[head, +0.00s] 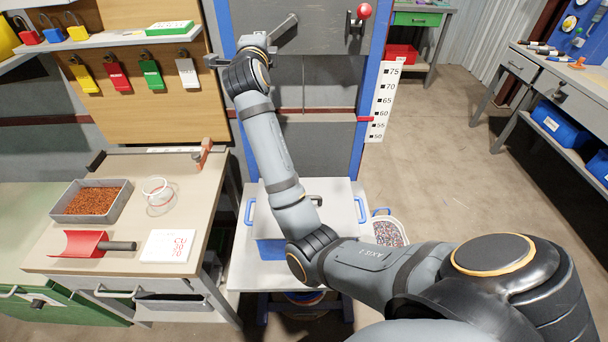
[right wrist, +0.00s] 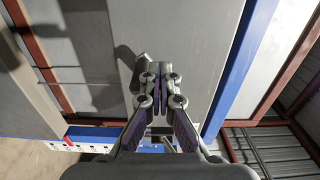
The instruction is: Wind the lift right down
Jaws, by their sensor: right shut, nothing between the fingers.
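The lift has a blue-edged column (head: 376,80) with a grey panel. Its pale platform (head: 245,275) is low in front, carrying a blue, grey-lidded box (head: 270,248). A red pointer on the white scale (head: 383,95) sits between 55 and 60. A grey crank-like bar (head: 284,27) sticks out at the top of the panel. My right gripper (head: 232,54) is beside its left end; contact is unclear. In the right wrist view my right gripper (right wrist: 160,88) is shut and empty, with a grey rounded part (right wrist: 139,72) close by. My left gripper is out of view.
A red-knobbed lever (head: 364,12) is at the panel's upper right. A workbench (head: 120,258) at left holds a tray of copper granules (head: 95,200) and a red scoop (head: 75,243). A bucket of granules (head: 388,233) stands right of the platform. The right floor is clear.

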